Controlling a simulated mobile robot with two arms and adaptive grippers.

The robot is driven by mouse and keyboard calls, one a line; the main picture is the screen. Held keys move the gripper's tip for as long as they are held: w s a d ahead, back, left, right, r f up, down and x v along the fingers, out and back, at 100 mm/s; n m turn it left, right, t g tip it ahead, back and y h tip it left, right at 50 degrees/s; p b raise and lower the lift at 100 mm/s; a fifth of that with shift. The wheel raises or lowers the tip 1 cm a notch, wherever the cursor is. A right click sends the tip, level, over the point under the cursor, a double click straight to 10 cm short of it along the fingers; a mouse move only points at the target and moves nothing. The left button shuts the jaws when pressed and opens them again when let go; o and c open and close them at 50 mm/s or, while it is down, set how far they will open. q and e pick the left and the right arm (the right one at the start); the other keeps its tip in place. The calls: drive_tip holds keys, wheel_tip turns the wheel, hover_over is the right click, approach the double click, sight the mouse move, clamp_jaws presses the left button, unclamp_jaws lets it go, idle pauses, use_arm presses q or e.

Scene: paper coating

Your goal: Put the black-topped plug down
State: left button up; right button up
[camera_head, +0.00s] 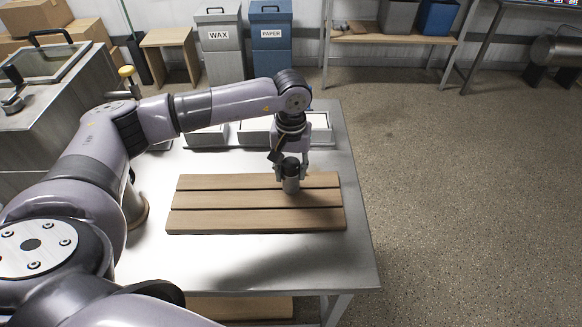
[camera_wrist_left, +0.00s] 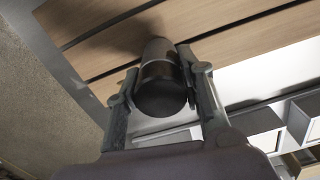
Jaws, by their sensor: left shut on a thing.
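The black-topped plug (camera_head: 291,183) is a small grey metal cylinder with a dark top, upright over the right part of a slatted wooden board (camera_head: 215,199). My left gripper (camera_head: 291,172) points down and is shut on the plug. In the left wrist view the plug (camera_wrist_left: 160,85) sits between the two fingers (camera_wrist_left: 158,92), its round black top toward the camera. The plug's lower end is at or just above the board (camera_wrist_left: 100,60); I cannot tell whether it touches. My right gripper is not in view.
The board lies on a metal table (camera_head: 255,250). White-rimmed trays (camera_head: 318,127) stand along the table's back edge, behind my gripper. A cone-shaped brown thing (camera_head: 134,208) stands left of the board, partly behind my arm. The table front is clear.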

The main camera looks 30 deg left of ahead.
use_arm(q)
drive_tip(key=shift+f+b, duration=0.25)
drive_tip(key=shift+b, duration=0.05)
drive_tip(key=o, duration=1.2)
drive_tip(key=shift+r, duration=0.1)
